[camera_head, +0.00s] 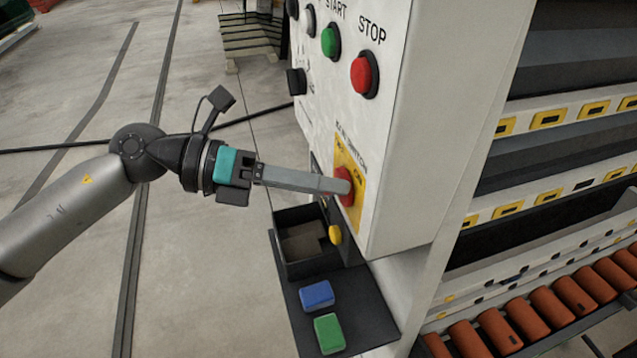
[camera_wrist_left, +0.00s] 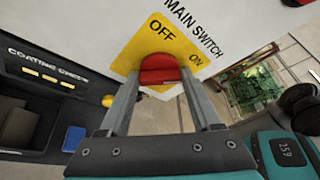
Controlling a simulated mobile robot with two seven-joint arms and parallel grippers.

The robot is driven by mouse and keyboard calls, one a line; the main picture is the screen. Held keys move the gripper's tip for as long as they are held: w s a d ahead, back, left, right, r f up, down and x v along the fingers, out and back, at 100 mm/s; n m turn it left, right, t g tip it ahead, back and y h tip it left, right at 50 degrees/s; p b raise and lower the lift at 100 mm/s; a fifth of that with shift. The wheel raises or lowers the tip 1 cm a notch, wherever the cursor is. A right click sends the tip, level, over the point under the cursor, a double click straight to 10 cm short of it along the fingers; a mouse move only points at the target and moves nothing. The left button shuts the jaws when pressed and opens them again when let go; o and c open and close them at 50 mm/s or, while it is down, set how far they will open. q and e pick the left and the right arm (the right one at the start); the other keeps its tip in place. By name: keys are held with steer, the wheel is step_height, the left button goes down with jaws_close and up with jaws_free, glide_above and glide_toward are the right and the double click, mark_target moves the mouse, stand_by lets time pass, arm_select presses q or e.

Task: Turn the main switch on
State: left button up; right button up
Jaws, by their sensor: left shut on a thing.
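The main switch (camera_head: 346,188) is a red knob on a yellow plate, low on the white control panel. In the left wrist view the red knob (camera_wrist_left: 160,68) sits between my two fingers, with OFF printed above it and ON to its right on the yellow plate (camera_wrist_left: 150,38). My left gripper (camera_head: 342,186) comes in from the left, its long grey fingers shut on the red knob. In the head view the fingers partly cover the knob and the plate. The exact turn of the knob is hard to tell. My right gripper is not in view.
A green START button (camera_head: 330,41) and a red STOP button (camera_head: 364,74) are higher on the panel. Below the panel, a dark shelf (camera_head: 362,300) holds a black bin (camera_head: 290,262), a blue block (camera_head: 317,295) and a green block (camera_head: 329,334). Orange rollers (camera_head: 547,309) are at lower right.

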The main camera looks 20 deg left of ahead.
arm_select(q)
steer(key=shift+m, duration=0.3)
steer(key=o, duration=1.4)
steer(key=shift+a, duration=0.1)
steer(key=v, duration=1.5)
steer(key=shift+s+r, duration=0.2)
steer(key=shift+r, duration=0.05)
